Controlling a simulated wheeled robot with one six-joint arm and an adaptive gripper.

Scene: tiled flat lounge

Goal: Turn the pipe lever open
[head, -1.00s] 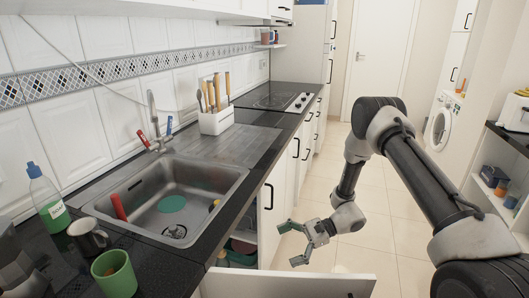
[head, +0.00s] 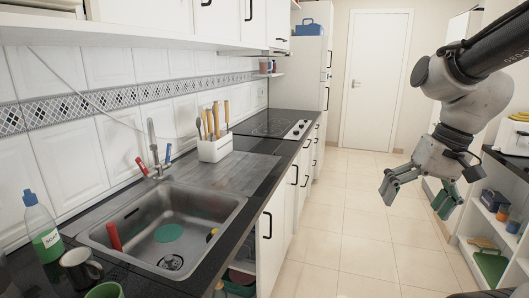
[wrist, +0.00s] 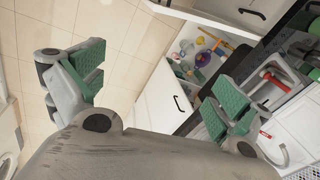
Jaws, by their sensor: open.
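My gripper (head: 416,196) is open and empty, raised over the floor at the right, well apart from the counter. In the wrist view my gripper (wrist: 155,95) shows its green-padded fingers spread wide. Beyond them is the open cupboard (wrist: 205,48) under the sink, with small yellow, purple and orange parts inside. They are too small to tell which one is the pipe lever. In the head view only a strip of the cupboard's inside (head: 240,280) shows, and no lever can be made out there.
The sink (head: 205,215) holds a red-handled item and a green disc. Its tap (head: 153,150) has red and blue handles. The tiled floor (head: 345,220) is clear.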

